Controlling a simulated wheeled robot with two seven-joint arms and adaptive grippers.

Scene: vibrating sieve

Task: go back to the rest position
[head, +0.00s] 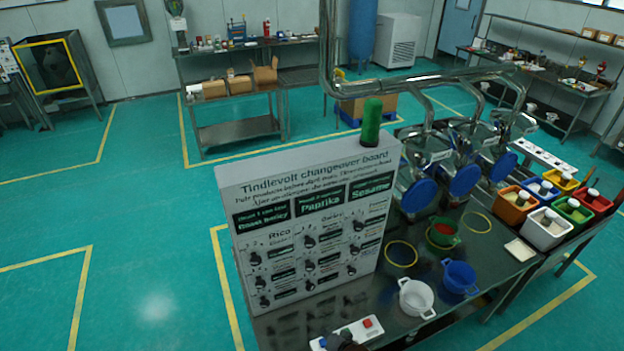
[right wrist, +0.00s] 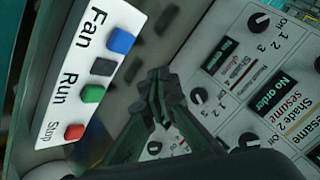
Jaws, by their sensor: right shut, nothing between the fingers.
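My right gripper (right wrist: 158,88) is shut and empty in the right wrist view. In the head view only a dark part of it (head: 345,341) shows at the bottom edge, by the button box. The white button box (head: 357,330) lies on the dark bench in front of the changeover board. In the right wrist view the button box (right wrist: 98,62) has blue, black, green and red buttons, with the words Fan, Run and Stop. The changeover board (head: 300,168) stands upright with rows of knobs; its knobs and labels also show in the right wrist view (right wrist: 232,112). My left gripper is not in view.
A white pot (head: 416,299) and a blue pot (head: 459,278) stand on the bench right of the board. Behind them are sieve machines with blue discs (head: 464,180) and steel pipes. Coloured bins (head: 547,228) stand at the right. The green floor at the left is clear.

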